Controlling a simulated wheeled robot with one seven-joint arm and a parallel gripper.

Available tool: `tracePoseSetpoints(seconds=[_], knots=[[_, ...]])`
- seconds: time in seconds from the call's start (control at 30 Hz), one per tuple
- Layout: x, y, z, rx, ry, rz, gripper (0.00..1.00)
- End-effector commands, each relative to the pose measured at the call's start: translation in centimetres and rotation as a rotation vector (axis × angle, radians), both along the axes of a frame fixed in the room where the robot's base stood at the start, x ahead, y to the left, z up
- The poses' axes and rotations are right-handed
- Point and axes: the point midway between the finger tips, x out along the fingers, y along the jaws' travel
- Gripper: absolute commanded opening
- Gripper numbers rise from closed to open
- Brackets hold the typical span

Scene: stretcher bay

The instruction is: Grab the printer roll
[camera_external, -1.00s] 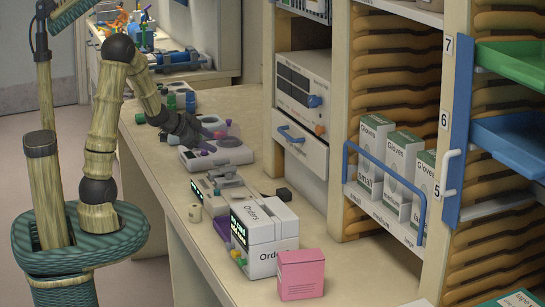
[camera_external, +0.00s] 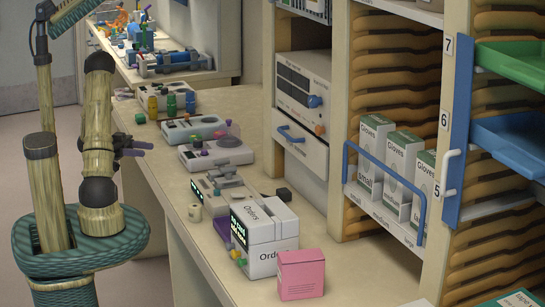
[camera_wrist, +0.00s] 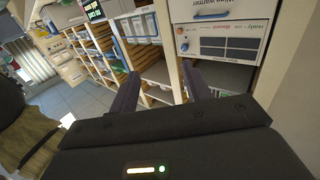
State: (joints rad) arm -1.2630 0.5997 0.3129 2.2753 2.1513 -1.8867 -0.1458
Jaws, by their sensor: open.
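The roll cannot be made out in the wrist view.
The counter (camera_external: 215,275) holds a pink box (camera_external: 301,274), a grey device (camera_external: 216,153) and several colored bottles beyond. Shelves with glove boxes (camera_external: 372,158) stand at right. The wrist view faces shelving and a warmer cabinet (camera_wrist: 225,40).

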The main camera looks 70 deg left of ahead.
Motion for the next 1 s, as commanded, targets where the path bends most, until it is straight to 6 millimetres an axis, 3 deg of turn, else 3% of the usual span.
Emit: tracePoseSetpoints(seconds=[0.37, 0.6, 0.7, 0.8, 1.0], knots=[[0.3, 0.0, -7.8, 0.0, 0.005, 0.002, 0.48], [0.3, -0.1, -15.0, 0.001, 0.004, 0.001, 0.48], [0.3, 0.0, -17.3, 0.005, 0.005, 0.002, 0.48], [0.3, 0.0, -18.3, 0.007, 0.003, 0.003, 0.48], [0.3, 0.0, -18.4, 0.01, 0.003, 0.003, 0.48]])
